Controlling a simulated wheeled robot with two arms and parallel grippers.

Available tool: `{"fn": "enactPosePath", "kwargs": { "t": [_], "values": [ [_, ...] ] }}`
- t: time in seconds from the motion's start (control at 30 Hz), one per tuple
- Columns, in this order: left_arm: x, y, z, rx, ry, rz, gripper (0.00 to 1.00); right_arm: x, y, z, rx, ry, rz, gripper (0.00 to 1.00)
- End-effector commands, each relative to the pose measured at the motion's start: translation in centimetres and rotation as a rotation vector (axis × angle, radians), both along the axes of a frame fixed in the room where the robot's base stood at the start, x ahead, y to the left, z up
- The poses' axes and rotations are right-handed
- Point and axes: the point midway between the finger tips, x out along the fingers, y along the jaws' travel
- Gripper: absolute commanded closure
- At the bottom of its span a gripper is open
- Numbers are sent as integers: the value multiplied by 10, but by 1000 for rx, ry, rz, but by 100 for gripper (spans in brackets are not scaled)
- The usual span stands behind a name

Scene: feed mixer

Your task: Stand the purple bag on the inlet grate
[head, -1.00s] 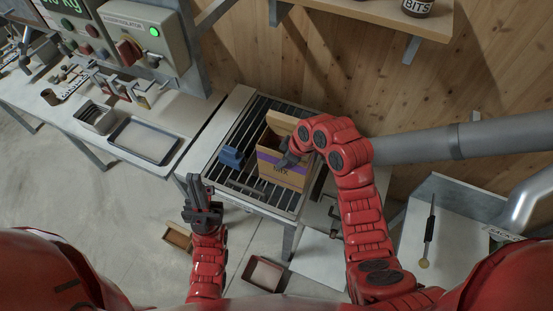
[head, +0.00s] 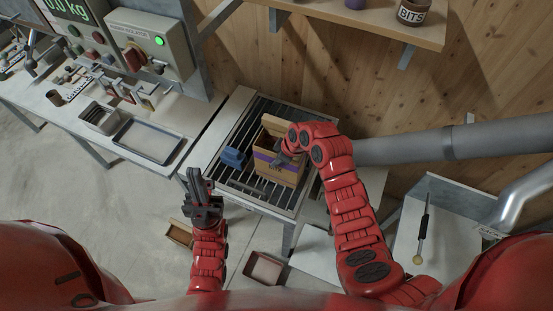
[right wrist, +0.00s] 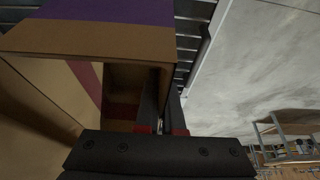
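The purple bag (head: 288,176) is a brown box-shaped bag with a purple band and dark lettering. It is upright over the right part of the inlet grate (head: 236,186), a slatted grate in a pale frame. I cannot tell whether its base touches the slats. My right gripper (head: 279,161) is at the bag and appears shut on its edge. The right wrist view shows the bag (right wrist: 95,42) close up, with the dark fingers (right wrist: 168,112) against it. My left gripper (head: 198,186) is empty, its fingers apart, in front of the grate's left corner.
A blue object (head: 232,157) lies on the grate left of the bag. A grey tray (head: 147,140) is on the bench at left. A grey pipe (head: 430,146) runs behind my right arm. Two small bins (head: 264,268) (head: 179,233) are on the floor. A shelf (head: 350,22) is above.

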Motion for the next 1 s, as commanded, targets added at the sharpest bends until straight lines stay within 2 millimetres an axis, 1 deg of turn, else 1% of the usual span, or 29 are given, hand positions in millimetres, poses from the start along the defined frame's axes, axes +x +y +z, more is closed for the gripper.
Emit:
{"fn": "enactPosePath", "kwargs": {
  "t": [0.1, 0.2, 0.3, 0.53, 0.63, 0.73, 0.87, 1.0],
  "values": [
    [0, 0, -3, 0, 0, 0, 100, 1, 0, -2, 1, -3, 0, 100],
    [0, 0, -2, 0, 0, 0, 100, 1, 0, -1, 0, -2, -1, 81],
    [0, 0, -2, 0, 0, 0, 100, 0, 0, -1, 1, -1, 0, 65],
    [0, 0, -2, 0, 0, 0, 100, 0, 0, -1, 1, -1, -1, 65],
    [0, 0, 2, 0, 0, 0, 100, 0, 0, 2, 1, 0, 0, 65],
    [0, 0, -4, 0, 0, 0, 100, 1, -3, 5, 3, -3, -2, 65],
    [0, 0, -12, 0, 0, 0, 100, -1, -9, 20, 3, -6, -2, 65],
    [0, 0, -24, 0, 0, 0, 100, -5, -18, 45, 5, -8, -3, 65]
  ]
}}
